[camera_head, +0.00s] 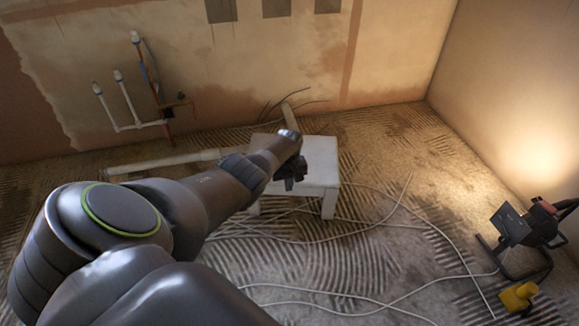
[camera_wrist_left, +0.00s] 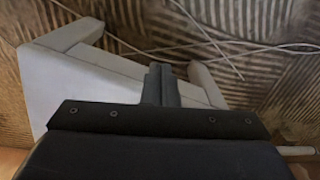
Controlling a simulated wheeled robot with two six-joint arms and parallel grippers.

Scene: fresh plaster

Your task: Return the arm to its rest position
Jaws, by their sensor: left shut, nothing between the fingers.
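My left arm reaches in from the lower left of the head view, and its gripper (camera_head: 290,180) is over or in front of the small white stool (camera_head: 318,163). In the left wrist view the fingers of the left gripper (camera_wrist_left: 161,84) are together, with nothing between them. The white stool (camera_wrist_left: 75,85) shows behind the fingers there, with its legs pointing up the picture. The gap between gripper and stool is hard to judge. My right gripper is not in view.
A pale pipe (camera_head: 165,161) lies on the ridged floor behind my arm. Loose cables (camera_head: 385,222) run across the floor. A work lamp (camera_head: 515,225) stands at the right, near a yellow object (camera_head: 518,296). Upright pipes (camera_head: 128,90) stand at the back wall.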

